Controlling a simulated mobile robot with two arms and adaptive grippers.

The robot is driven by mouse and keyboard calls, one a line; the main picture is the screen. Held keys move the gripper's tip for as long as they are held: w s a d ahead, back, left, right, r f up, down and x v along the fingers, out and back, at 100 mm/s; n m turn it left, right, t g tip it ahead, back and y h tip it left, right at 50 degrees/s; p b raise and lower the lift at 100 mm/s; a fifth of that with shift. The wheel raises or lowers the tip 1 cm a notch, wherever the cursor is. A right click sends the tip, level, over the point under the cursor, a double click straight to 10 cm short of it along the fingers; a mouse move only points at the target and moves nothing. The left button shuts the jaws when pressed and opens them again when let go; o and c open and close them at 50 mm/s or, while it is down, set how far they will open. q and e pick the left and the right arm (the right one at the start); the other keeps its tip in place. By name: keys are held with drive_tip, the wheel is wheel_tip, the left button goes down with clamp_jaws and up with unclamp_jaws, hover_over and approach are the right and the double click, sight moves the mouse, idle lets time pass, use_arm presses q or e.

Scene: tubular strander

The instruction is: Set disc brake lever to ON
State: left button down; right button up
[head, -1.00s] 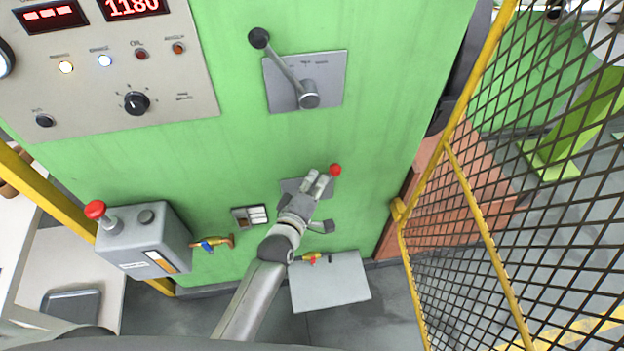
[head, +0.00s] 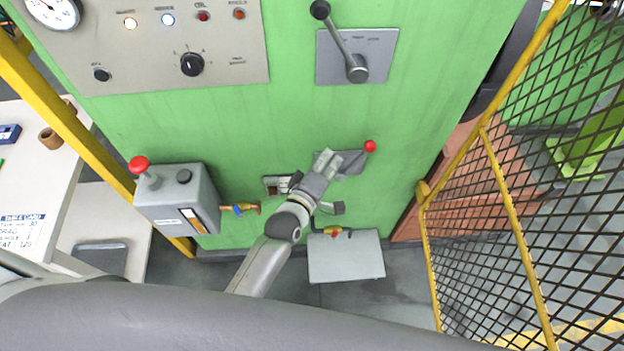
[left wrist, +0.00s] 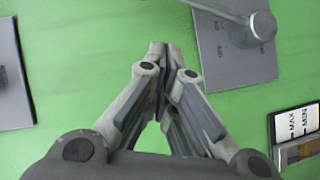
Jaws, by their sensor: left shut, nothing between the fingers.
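A lever with a red ball knob (head: 370,146) sits on a grey plate (head: 349,166) low on the green machine wall. Its knob points to the right in the head view; which lever is the disc brake cannot be read there. My left gripper (head: 329,158) is shut and empty, its fingertips in front of the plate's left part, left of the knob. In the left wrist view its fingers (left wrist: 160,48) meet against green wall. A grey lever plate (left wrist: 235,55) with a round hub (left wrist: 262,25) and small lettering shows right of them; the lever's end is cut off. Contact cannot be told.
A black-knobbed lever (head: 342,40) is on a plate above. A MAX/MIN gauge (left wrist: 297,122) is close by. A yellow-framed mesh fence (head: 510,200) stands right.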

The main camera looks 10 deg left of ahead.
use_arm(q)
drive_tip(key=b+v, duration=0.1)
drive_tip(key=v, duration=0.6)
drive_tip(key=shift+d+r, duration=0.2)
drive_tip(key=shift+d, duration=0.2)
use_arm(e)
drive_tip(key=shift+w+d+f, duration=0.1)
drive_tip(key=shift+w+f, duration=0.1)
drive_tip(key=shift+f, duration=0.25)
drive_tip(key=shift+w+d+f, duration=0.1)
drive_tip(key=shift+w+f, duration=0.1)
drive_tip(key=shift+f, duration=0.25)
